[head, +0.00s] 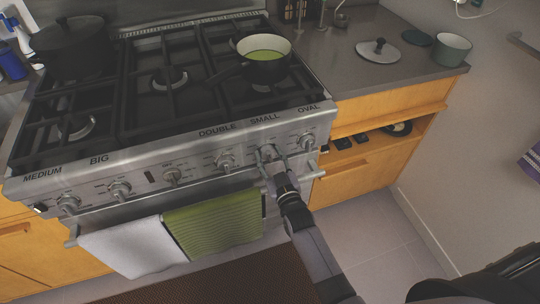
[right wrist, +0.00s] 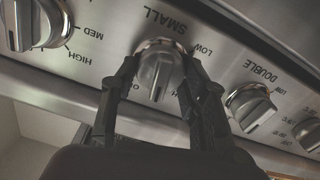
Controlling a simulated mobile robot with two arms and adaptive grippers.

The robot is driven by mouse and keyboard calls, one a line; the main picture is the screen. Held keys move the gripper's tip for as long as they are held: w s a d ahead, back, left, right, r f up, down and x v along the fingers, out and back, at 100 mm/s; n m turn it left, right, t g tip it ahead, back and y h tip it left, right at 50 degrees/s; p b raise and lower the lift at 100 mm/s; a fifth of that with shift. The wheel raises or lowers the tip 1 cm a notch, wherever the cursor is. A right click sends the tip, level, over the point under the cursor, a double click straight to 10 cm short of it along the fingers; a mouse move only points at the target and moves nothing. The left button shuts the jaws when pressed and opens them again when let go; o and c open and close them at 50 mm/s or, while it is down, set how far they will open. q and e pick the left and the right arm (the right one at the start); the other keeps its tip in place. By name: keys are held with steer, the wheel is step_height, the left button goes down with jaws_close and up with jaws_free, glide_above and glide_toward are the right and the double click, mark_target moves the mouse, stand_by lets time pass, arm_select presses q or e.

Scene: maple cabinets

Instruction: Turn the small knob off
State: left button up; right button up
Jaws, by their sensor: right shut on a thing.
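The small knob (right wrist: 158,72) is a silver metal knob on the stove's front panel, under the label SMALL in the right wrist view, which shows the panel upside down. My right gripper (right wrist: 155,75) has one finger on each side of this knob and is shut on it. In the head view, my right gripper (head: 270,155) is at the panel below the word SMALL and hides most of the knob. My left gripper is not in view.
The double knob (right wrist: 250,106) and oval knob (right wrist: 35,22) flank the small knob. A pan with green contents (head: 264,52) stands on the right burners. A green towel (head: 215,222) and white towel (head: 133,247) hang on the handle below. A pot (head: 452,48) is on the counter.

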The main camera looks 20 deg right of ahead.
steer(key=shift+m, duration=1)
steer(key=shift+f, duration=0.1)
steer(key=o, duration=1.1)
steer(key=shift+o, duration=0.2)
steer(key=shift+s, duration=0.15)
steer(key=s, duration=1.1)
steer(key=shift+s+d, duration=0.25)
steer(key=shift+s, duration=0.15)
